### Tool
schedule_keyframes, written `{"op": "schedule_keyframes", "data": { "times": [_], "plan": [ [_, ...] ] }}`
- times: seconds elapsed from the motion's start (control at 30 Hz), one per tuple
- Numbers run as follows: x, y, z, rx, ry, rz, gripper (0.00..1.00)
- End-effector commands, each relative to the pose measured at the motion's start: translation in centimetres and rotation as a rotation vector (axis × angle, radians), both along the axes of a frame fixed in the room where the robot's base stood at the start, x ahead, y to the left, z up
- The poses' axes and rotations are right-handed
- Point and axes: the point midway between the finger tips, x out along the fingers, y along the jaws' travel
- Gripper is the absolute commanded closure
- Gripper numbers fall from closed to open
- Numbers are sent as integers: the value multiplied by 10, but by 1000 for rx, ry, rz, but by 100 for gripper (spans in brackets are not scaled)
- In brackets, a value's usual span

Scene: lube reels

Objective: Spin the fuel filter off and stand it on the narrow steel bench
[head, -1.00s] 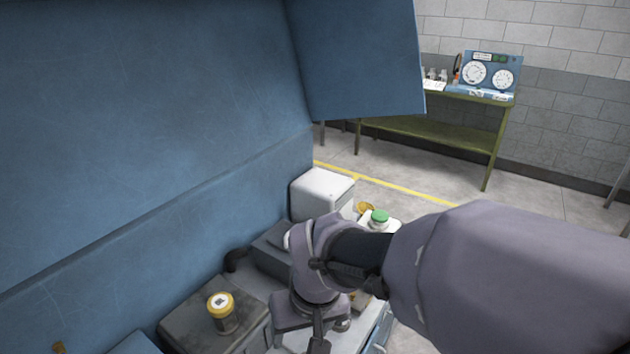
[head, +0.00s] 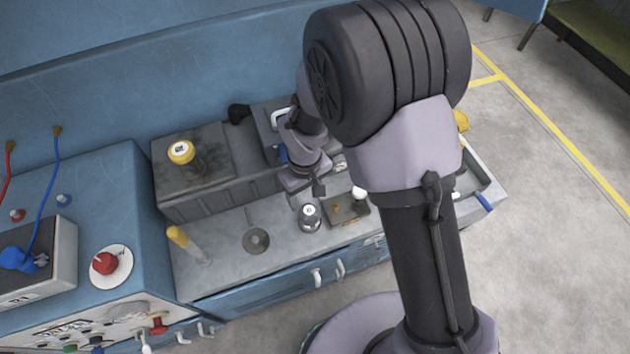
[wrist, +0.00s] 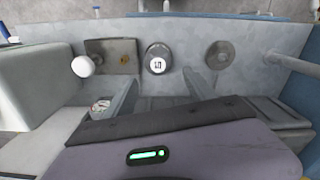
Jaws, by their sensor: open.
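A dark and silver canister (head: 309,217) with a pale top label stands upright on the grey metal top (head: 225,270). In the wrist view the canister (wrist: 159,58) is seen from above, ahead of the finger gap. A yellow-topped canister (head: 181,153) is on the dark grey block at left. The labels are too small to read, so I cannot tell which is the fuel filter, nor which surface is the narrow steel bench. My gripper (wrist: 158,92) is open with nothing between its fingers. In the head view my gripper (head: 318,188) is above and behind the silver-topped canister, partly hidden by my wrist.
A brown plate (wrist: 112,56) with a white knob (wrist: 84,66) is beside the canister. A round dark disc (head: 256,240) lies on its other side. A yellow-topped handle (head: 180,237) stands at the left. A blue control cabinet (head: 90,200) bounds the left; floor is open at right.

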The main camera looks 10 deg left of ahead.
Motion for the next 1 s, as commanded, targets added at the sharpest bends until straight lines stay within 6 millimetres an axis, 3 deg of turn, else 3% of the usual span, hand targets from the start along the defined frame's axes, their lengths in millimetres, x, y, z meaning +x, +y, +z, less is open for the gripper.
{"op": "schedule_keyframes", "data": {
  "times": [0.03, 0.2, 0.43, 0.6, 0.83, 0.87, 1.0],
  "plan": [
    [-1, -1, -19, -2, 2, 0, 36],
    [-1, -1, -67, -2, 4, -2, 36],
    [0, -1, -115, -1, 1, -2, 36],
    [0, -1, -127, 0, 0, -2, 36],
    [0, -1, -127, 1, -1, -2, 36],
    [0, -1, -127, 1, -1, -2, 38],
    [0, -1, -127, 0, 0, -2, 65]
  ]
}}
